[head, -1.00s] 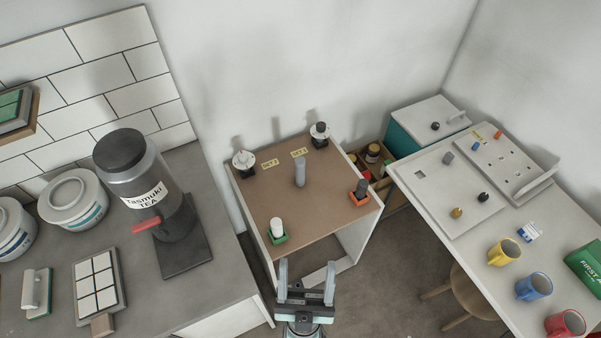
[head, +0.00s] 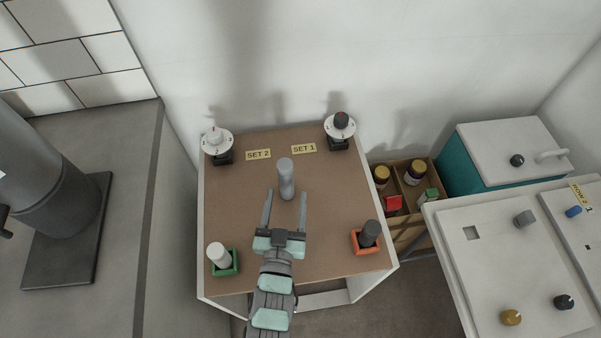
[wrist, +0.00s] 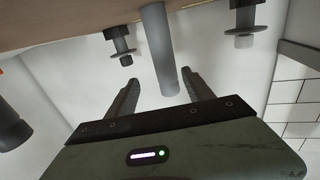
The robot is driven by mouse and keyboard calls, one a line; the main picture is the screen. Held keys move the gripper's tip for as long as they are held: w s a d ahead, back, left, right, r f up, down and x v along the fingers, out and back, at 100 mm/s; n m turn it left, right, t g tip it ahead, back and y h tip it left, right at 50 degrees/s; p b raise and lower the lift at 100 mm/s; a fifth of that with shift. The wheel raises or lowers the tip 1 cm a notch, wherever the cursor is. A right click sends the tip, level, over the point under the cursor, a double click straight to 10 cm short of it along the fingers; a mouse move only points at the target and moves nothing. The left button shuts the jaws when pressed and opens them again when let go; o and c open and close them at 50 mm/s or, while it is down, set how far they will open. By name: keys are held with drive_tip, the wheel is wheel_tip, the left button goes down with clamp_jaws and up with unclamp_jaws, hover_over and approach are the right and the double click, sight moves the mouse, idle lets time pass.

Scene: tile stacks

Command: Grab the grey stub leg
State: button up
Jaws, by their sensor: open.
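The grey stub leg (head: 286,180), a plain light grey cylinder, stands upright near the middle of the brown tabletop. My gripper (head: 286,193) is open and empty, low over the tabletop, with its two fingers pointing toward the leg. In the head view the fingertips lie left and right of the leg's lower part. In the wrist view the leg (wrist: 158,50) shows between the two fingers (wrist: 161,74), apart from both. I cannot tell how deep it sits between them.
A white peg in a green holder (head: 232,264) is at front left. A dark grey peg in an orange holder (head: 364,250) is at front right. Two numbered dials, left (head: 217,139) and right (head: 340,127), stand at the back corners. The tabletop around the leg is clear.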

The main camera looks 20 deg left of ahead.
sight(287, 182)
drive_tip(key=shift+w+a, duration=0.25)
drive_tip(key=shift+w, duration=0.3)
drive_tip(key=x, duration=0.4)
drive_tip(key=shift+w+a, duration=0.1)
drive_tip(key=shift+w, duration=0.1)
drive_tip(key=x, duration=0.4)
drive_tip(key=shift+s+a+r, duration=0.1)
drive_tip(key=shift+a+r, duration=0.15)
drive_tip(key=shift+a, duration=0.05)
drive_tip(key=shift+w+f, duration=0.1)
drive_tip(key=shift+w, duration=0.3)
drive_tip(key=shift+c, duration=0.2)
clamp_jaws()
